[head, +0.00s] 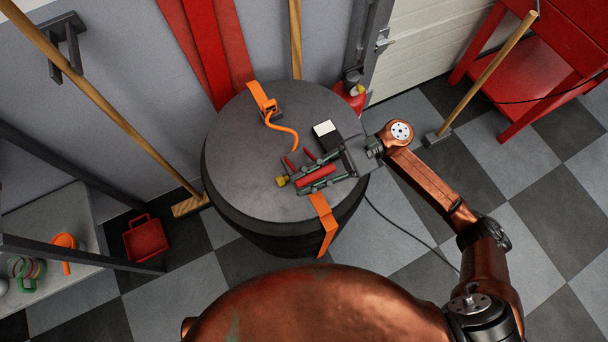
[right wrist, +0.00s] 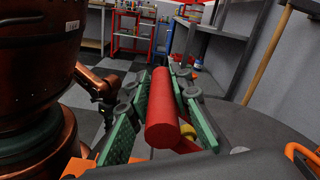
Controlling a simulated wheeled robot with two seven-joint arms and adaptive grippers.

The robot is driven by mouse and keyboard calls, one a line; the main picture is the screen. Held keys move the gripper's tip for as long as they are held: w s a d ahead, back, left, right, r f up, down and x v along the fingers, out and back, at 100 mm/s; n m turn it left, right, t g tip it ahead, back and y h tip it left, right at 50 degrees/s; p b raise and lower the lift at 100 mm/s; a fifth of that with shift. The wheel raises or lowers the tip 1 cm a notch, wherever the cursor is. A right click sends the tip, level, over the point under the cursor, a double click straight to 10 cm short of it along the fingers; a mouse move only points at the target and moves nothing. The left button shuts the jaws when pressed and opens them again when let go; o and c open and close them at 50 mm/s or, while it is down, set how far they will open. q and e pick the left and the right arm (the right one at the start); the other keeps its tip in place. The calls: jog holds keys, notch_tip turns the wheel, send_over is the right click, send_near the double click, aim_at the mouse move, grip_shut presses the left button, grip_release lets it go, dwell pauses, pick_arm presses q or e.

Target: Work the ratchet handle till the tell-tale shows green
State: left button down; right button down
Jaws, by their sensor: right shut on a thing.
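A dark round drum (head: 240,150) stands upright, with an orange strap (head: 322,212) over its near edge and a loose curled orange tail (head: 285,130) on its top. The ratchet's red handle (head: 317,178) lies between the fingers of my right gripper (head: 308,174), which is shut on it. In the right wrist view the red handle (right wrist: 162,112) runs between the two green finger pads. A small yellow part (head: 282,181) shows beside the fingertips. I see no green tell-tale that I can make out; the gripper hides much of the ratchet. My left gripper is not in view.
A broom (head: 187,205) leans left of the drum; a red dustpan (head: 146,238) lies on the floor. A shelf (head: 40,250) stands at left, a red bench (head: 548,65) at upper right. A cable (head: 402,232) crosses the checked floor right of the drum.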

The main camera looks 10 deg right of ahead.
jog(key=shift+w, duration=0.15)
jog(key=c, duration=1.8)
grip_release()
jog(key=shift+d, duration=0.1)
jog(key=v, duration=1.2)
